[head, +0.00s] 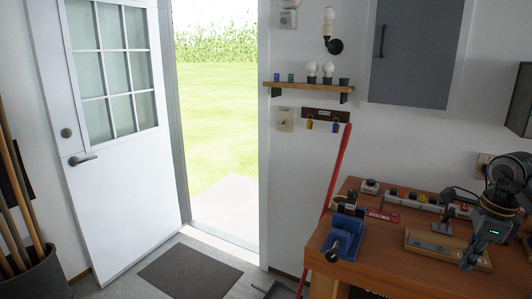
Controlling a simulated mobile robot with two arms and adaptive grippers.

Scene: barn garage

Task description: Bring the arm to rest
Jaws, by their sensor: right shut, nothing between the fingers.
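My right gripper (469,262) hangs at the right of the head view, over the wooden workbench (385,268). Its fingers point down and are shut with nothing between them. Part of my right arm shows above it at the right edge. My left gripper is not in view.
A blue vise (343,238) stands at the bench's left front corner. A red-handled tool (382,214) and a power strip (415,198) lie behind. A red pole (328,195) leans beside the bench. The white door (125,190) stands open; a dark mat (190,271) lies before the doorway.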

